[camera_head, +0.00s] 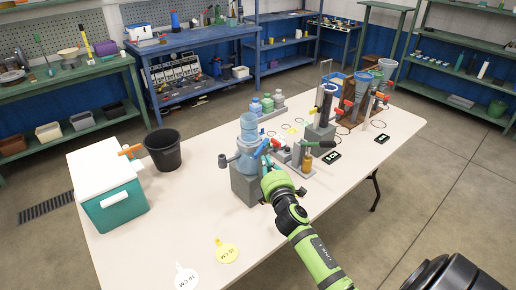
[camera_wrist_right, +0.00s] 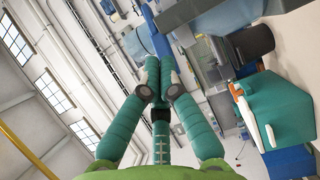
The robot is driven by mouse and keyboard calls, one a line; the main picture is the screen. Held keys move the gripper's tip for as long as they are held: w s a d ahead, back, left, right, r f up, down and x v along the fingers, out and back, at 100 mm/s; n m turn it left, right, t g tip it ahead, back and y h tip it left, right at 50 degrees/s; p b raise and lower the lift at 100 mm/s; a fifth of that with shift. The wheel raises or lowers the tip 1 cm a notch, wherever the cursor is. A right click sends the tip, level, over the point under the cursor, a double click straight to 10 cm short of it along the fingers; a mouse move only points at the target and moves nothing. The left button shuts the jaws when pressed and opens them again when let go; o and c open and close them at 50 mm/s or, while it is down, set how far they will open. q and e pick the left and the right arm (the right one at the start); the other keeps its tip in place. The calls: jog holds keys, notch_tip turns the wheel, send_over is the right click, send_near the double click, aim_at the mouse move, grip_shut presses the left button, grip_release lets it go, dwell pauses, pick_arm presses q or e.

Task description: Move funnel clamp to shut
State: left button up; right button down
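A light-blue translucent funnel-like vessel (camera_head: 249,127) stands upright on a grey block (camera_head: 243,184) near the table's middle. A blue lever (camera_head: 262,147), which looks like the funnel clamp, sticks up at its right side, tilted. In the right wrist view a blue bar (camera_wrist_right: 156,30), likely this lever, runs down to the fingertips. My right gripper (camera_head: 268,163) reaches in from the lower right, just below the lever. Its teal fingers (camera_wrist_right: 159,66) lie close together at the tips; whether they hold the lever is hidden. My left gripper is out of view.
A black bucket (camera_head: 163,150) and a teal cooler with white lid (camera_head: 112,205) stand at the table's left. Other stands (camera_head: 322,120) crowd the right of the vessel. Yellow (camera_head: 226,251) and white tags lie in front. The table's front left is mostly clear.

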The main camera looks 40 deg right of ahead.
jog(key=shift+s+d, duration=0.45)
jog(key=shift+d, duration=0.3)
jog(key=shift+s+d, duration=0.2)
jog(key=shift+d, duration=0.7)
jog(key=c, duration=1.4)
grip_release()
jog(key=shift+a, duration=0.1)
jog(key=shift+s+a+p, duration=0.35)
jog(key=shift+s+a, duration=0.8)
jog(key=shift+s, duration=0.2)
jog(key=shift+s+a+p, duration=0.35)
jog(key=shift+s+a, duration=0.75)
jog(key=shift+s, duration=0.2)
